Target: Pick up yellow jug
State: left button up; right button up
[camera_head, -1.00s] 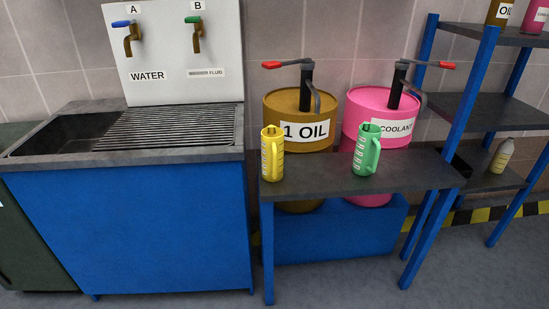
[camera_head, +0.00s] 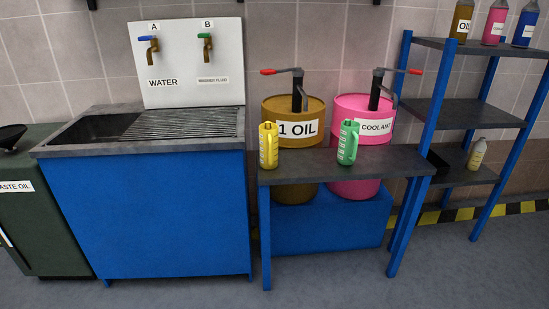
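The yellow jug (camera_head: 268,146) stands upright on the left end of a small dark table (camera_head: 310,166), in front of the brown oil drum. A green jug (camera_head: 347,142) stands on the same table to its right, in front of the pink coolant drum. Neither of my grippers shows in the head view, so nothing is seen touching the yellow jug.
A blue sink cabinet (camera_head: 165,215) stands left of the table, with a green waste oil unit (camera_head: 50,225) beyond it. Behind the table are the oil drum (camera_head: 285,108) and coolant drum (camera_head: 362,106). A blue-framed shelf (camera_head: 465,113) stands right. Floor in front is clear.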

aim_at(269, 132)
jog(key=z, duration=0.4)
jog(key=i, duration=0.9)
jog(key=z, duration=0.1)
